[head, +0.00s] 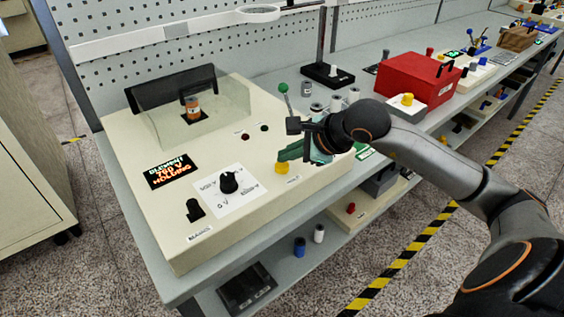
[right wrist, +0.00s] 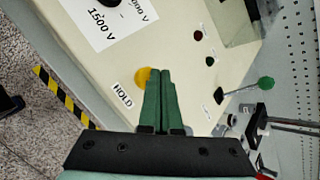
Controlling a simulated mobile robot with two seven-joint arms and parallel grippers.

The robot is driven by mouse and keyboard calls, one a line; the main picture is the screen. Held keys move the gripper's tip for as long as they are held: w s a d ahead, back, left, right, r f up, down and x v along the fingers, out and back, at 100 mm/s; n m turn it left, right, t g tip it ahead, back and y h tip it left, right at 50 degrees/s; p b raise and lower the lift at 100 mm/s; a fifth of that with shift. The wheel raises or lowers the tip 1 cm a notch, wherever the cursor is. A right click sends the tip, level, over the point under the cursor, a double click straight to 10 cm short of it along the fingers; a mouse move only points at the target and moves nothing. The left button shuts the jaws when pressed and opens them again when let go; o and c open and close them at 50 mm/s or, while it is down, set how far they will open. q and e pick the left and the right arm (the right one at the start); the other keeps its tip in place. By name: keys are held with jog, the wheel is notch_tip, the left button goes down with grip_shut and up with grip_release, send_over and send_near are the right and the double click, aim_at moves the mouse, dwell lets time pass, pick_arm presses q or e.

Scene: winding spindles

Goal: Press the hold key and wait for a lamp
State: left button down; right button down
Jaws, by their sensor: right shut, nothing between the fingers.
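The yellow hold key (head: 282,168) sits near the front edge of the cream tester; in the right wrist view the key (right wrist: 143,77) is beside its HOLD label (right wrist: 122,95). My right gripper (head: 284,156) has its green fingers shut and empty, tips right at the key. In the right wrist view the gripper (right wrist: 159,73) partly covers the key; I cannot tell whether it touches. A dark red lamp (head: 245,136) and a dark lamp (head: 264,128) are on the panel, both looking unlit. The display (head: 170,171) shows green and orange text, apparently including "HOLDING". My left gripper is out of view.
A black knob (head: 229,182) and a black switch (head: 194,209) are on the panel. A clear cover (head: 210,105) stands over a small orange spool (head: 192,106). A green-balled lever (head: 283,88) rises close to my right gripper. A red box (head: 415,82) stands further right.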

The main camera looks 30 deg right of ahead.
aim_at(288, 167)
jog(key=shift+r, duration=0.4)
jog(key=shift+r+p, duration=1.65)
jog(key=shift+r, duration=0.9)
jog(key=shift+s+f, duration=0.1)
